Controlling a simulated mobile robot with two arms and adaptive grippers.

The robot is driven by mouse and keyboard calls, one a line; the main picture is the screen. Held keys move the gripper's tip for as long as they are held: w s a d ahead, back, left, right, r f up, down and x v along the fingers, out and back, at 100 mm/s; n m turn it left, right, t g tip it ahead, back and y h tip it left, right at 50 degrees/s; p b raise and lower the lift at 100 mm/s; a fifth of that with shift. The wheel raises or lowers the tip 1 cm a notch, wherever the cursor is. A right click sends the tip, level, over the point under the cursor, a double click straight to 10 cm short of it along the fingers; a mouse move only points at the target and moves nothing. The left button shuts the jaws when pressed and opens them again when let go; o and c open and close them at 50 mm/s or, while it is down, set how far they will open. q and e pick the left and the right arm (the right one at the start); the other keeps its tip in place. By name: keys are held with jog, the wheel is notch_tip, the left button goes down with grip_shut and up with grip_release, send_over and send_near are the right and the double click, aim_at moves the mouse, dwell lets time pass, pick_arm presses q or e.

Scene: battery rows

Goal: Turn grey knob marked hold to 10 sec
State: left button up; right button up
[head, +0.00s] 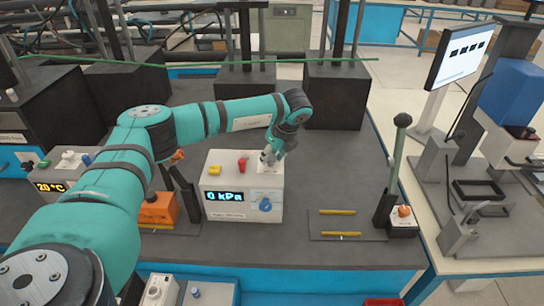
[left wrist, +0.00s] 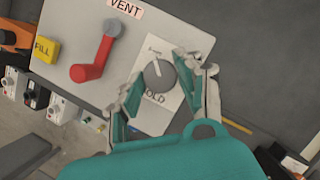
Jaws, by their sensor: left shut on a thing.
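The grey knob (left wrist: 159,75) sits on a white plate marked "OLD", the rest of the word covered, on top of the pale control box (head: 212,190). Its white pointer line points toward small print at the plate's upper edge, too small to read surely. My left gripper (head: 270,157) is over the box's right rear corner and hides most of the knob in the head view. In the left wrist view its two fingers (left wrist: 160,80) are on opposite sides of the knob, shut on it. My right gripper is in neither view.
Beside the knob are a red lever (left wrist: 92,62) at "VENT" and a yellow "FILL" button (left wrist: 46,50). The box front has a "0 kPa" display (head: 225,197) and a blue knob (head: 265,204).

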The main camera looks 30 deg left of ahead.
pick_arm(q)
jog(key=shift+f+m+t+b, duration=0.25)
jog(key=shift+m+t+b, duration=0.05)
jog(key=shift+m+b, duration=0.35)
jog(key=m+t+b, duration=0.1)
jog(key=m+b, duration=0.2)
jog(key=m+t+h+b, duration=0.1)
jog(key=m+b, duration=0.2)
jog(key=b, duration=0.1)
jog(key=shift+s+a+h, duration=0.15)
jog(key=shift+h, duration=0.15)
jog(key=m+b, duration=0.2)
jog(key=shift+m+h, duration=0.35)
jog(key=shift+h, duration=0.05)
jog(key=m, duration=0.1)
jog(key=m+h+b, duration=0.1)
jog(key=m, duration=0.1)
jog(key=shift+a+r+m+t+b, duration=0.2)
jog(key=shift+m+t+b, duration=0.1)
jog(key=shift+t, duration=0.1)
jog(key=shift+m+h, duration=0.9)
jog(key=shift+m, duration=0.9)
jog(key=o, duration=1.1)
jog(key=shift+r, duration=0.1)
